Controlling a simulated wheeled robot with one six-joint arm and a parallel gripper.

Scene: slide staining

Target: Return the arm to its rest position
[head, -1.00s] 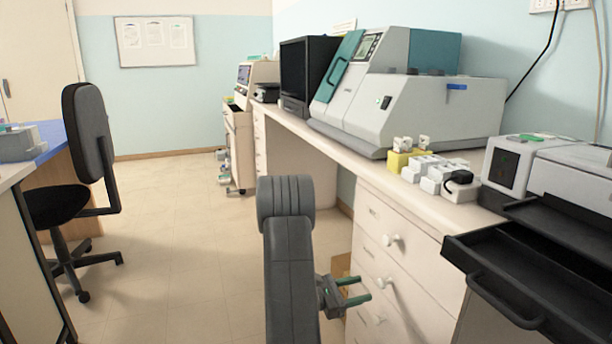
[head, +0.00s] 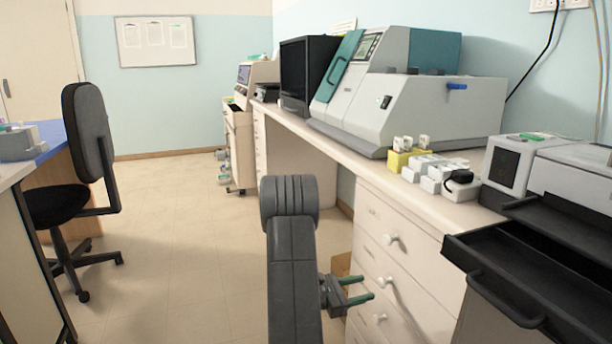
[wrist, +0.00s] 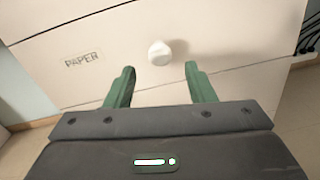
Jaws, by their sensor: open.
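My gripper (head: 362,290) is open and empty, with two green fingers. In the head view it extends to the right from my dark grey arm, low in front of the white drawer cabinet (head: 408,262). In the wrist view my gripper (wrist: 159,85) shows both fingers spread apart, with nothing between them. A round white drawer knob (wrist: 160,53) stands beyond the fingertips, apart from them. A label reading "PAPER" (wrist: 82,61) is on the drawer front.
The counter (head: 335,150) runs along the right, bearing a large grey and teal machine (head: 420,110) and several small boxes. A black open tray (head: 540,270) juts out at the lower right. A black chair (head: 88,150) stands left. The floor (head: 180,220) between is clear.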

